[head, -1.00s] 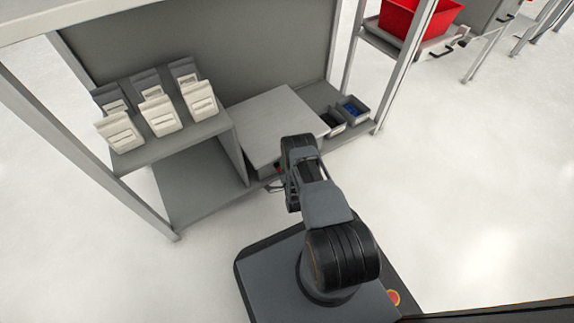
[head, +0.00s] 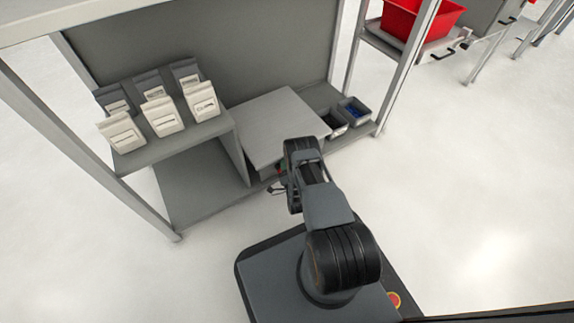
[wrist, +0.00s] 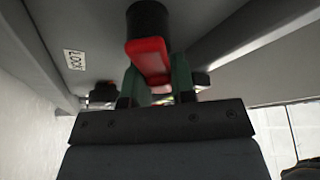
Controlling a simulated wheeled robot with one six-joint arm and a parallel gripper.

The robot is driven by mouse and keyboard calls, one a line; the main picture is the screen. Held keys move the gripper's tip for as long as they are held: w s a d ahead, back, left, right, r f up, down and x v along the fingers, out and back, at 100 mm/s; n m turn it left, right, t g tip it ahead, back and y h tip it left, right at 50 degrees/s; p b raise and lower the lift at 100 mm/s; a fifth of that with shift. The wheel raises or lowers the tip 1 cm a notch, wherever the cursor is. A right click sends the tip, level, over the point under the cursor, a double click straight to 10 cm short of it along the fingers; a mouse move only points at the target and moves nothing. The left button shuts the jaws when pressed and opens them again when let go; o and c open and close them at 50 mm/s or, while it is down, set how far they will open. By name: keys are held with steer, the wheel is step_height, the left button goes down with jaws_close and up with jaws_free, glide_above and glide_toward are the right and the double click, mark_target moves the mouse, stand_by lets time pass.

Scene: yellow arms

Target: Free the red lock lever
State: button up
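The red lock lever (wrist: 151,60) hangs from a black round pivot (wrist: 148,20) on the grey underside of the unit in the wrist view. My gripper (wrist: 157,84) is just below it, its two green fingers standing apart on either side of the lever. I see no clear grip, and whether either finger touches the lever is hard to tell. In the head view my gripper (head: 280,178) is at the front edge of the grey box-like unit (head: 272,118), partly hidden by my arm; the lever is not clear there.
A "LOCK" label (wrist: 75,60) is left of the lever. A dark fitting (wrist: 102,93) lies behind. The left shelf holds several pouches (head: 160,115). Small bins (head: 352,110) stand right of the unit. A rack post (head: 405,65) rises at right. The floor in front is clear.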

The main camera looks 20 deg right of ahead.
steer(key=o, duration=0.4)
steer(key=shift+d, duration=0.1)
steer(key=shift+o, duration=0.2)
steer(key=shift+w+a+r, duration=0.1)
steer(key=shift+a, duration=0.1)
